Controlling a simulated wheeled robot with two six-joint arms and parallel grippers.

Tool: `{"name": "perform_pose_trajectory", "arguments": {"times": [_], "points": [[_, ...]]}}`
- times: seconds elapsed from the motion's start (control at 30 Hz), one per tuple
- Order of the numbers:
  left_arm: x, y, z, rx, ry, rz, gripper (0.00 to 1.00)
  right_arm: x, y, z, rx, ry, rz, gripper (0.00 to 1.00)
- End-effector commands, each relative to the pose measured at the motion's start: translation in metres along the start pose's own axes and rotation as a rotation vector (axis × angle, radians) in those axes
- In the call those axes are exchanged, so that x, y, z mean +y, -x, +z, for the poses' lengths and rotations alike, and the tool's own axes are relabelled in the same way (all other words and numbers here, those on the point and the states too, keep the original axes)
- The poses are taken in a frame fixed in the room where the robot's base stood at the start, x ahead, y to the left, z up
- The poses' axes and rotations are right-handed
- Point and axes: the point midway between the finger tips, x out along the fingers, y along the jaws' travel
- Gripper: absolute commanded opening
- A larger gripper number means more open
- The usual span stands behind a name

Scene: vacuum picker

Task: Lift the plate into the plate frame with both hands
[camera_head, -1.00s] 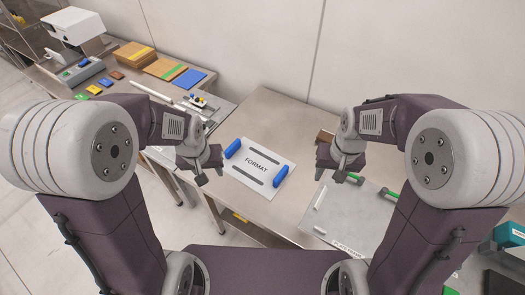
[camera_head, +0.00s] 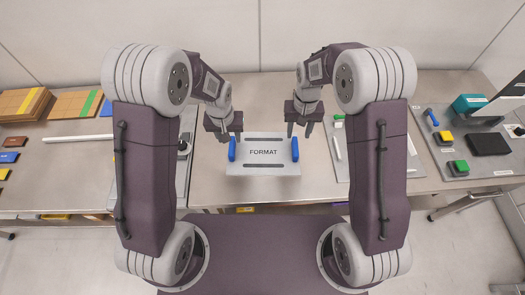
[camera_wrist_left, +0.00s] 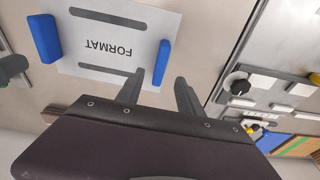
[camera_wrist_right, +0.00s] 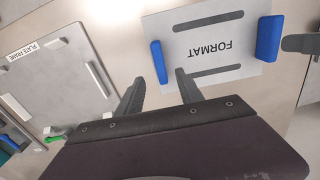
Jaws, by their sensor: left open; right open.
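The white plate marked FORMAT (camera_head: 263,153) lies flat on the table, with a blue handle at its left (camera_head: 232,149) and right (camera_head: 295,149). It also shows in the left wrist view (camera_wrist_left: 100,45) and right wrist view (camera_wrist_right: 225,47). My left gripper (camera_head: 230,139) is open above the left handle; in its wrist view that handle (camera_wrist_left: 163,64) appears between the fingertips. My right gripper (camera_head: 298,133) is open above the right handle, which appears between its fingertips (camera_wrist_right: 158,62). Neither grips anything. The plate frame, a grey board (camera_wrist_right: 45,90), lies right of the plate, partly hidden by my right arm.
White bars (camera_wrist_right: 102,80) stand up from the plate frame. Farther right are a panel with green and yellow buttons (camera_head: 461,167) and a teal box (camera_head: 469,103). Wooden boards (camera_head: 22,103) lie at the left. The table (camera_head: 262,105) behind the plate is bare.

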Motion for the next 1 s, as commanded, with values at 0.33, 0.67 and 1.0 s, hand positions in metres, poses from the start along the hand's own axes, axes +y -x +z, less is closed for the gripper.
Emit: {"name": "perform_pose_trajectory", "arguments": {"times": [0.33, 0.67, 1.0], "points": [[-0.001, -0.015, 0.001, -0.003, 0.001, -0.001, 0.44, 0.0, -0.015, 0.001, -0.003, 0.0, 0.0, 0.44], [-0.001, -0.072, 0.001, -0.002, 0.001, 0.0, 0.44, 0.0, -0.072, 0.001, -0.003, -0.001, 0.0, 0.44], [-0.001, -0.09, 0.0, 0.001, 0.001, 0.0, 0.44, 0.0, -0.09, 0.0, 0.002, -0.001, 0.0, 0.44]]}}
